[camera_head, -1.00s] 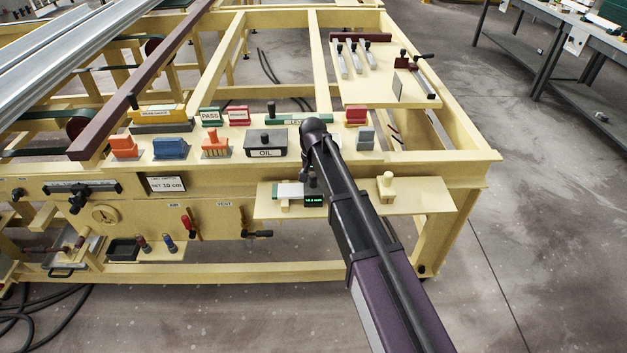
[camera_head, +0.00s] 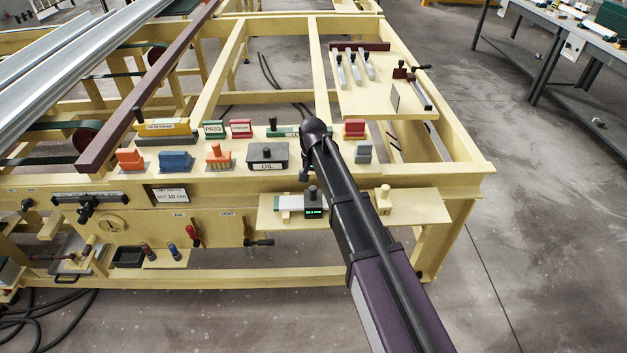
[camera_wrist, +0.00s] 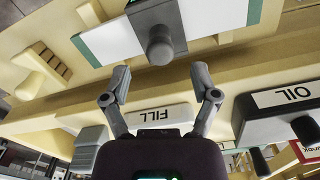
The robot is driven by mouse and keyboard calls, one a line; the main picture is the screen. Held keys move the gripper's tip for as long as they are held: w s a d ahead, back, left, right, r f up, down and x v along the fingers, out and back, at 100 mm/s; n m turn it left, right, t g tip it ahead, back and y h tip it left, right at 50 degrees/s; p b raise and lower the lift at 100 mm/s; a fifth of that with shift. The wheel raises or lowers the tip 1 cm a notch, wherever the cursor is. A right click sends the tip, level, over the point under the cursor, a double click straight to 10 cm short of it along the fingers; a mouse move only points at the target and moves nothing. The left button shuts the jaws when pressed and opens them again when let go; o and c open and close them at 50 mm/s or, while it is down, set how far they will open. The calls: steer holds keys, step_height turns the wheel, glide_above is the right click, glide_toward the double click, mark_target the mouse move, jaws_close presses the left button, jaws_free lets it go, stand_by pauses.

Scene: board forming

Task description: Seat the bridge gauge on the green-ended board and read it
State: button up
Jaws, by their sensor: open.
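The green-ended board (camera_head: 291,203) lies on the cream shelf at the frame's front; its white middle and green ends show in the wrist view (camera_wrist: 112,41). The bridge gauge (camera_head: 314,210) is a dark block with a lit green display and a round knob on top. In the wrist view the gauge (camera_wrist: 155,18) appears to lie across the board, with board showing on both sides; whether it sits flush I cannot tell. My gripper (camera_wrist: 160,78) is open and empty, its fingers apart on the knob's near side. In the head view my arm mostly hides the gripper. The display's figures are too small to read.
The OIL box (camera_head: 267,153) and several coloured blocks line the ledge above. In the wrist view a FILL block (camera_wrist: 155,116) lies behind the fingers. Clear floor is at the right.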

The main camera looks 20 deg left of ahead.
steer(key=shift+r+p, duration=2.6)
steer(key=shift+r, duration=0.35)
steer(key=w+d+f+b, duration=0.1)
steer(key=w+d, duration=0.1)
steer(key=d, duration=0.6)
steer(key=w+d+f+b, duration=0.2)
steer(key=w+d, duration=0.1)
steer(key=d, duration=0.4)
steer(key=shift+d+f+b, duration=0.3)
steer(key=shift+d, duration=0.1)
steer(key=s+d, duration=2.1)
steer(key=d, duration=0.1)
steer(key=shift+s+d+m, duration=0.25)
steer(key=shift+s+m, duration=0.05)
steer(key=shift+s, duration=0.1)
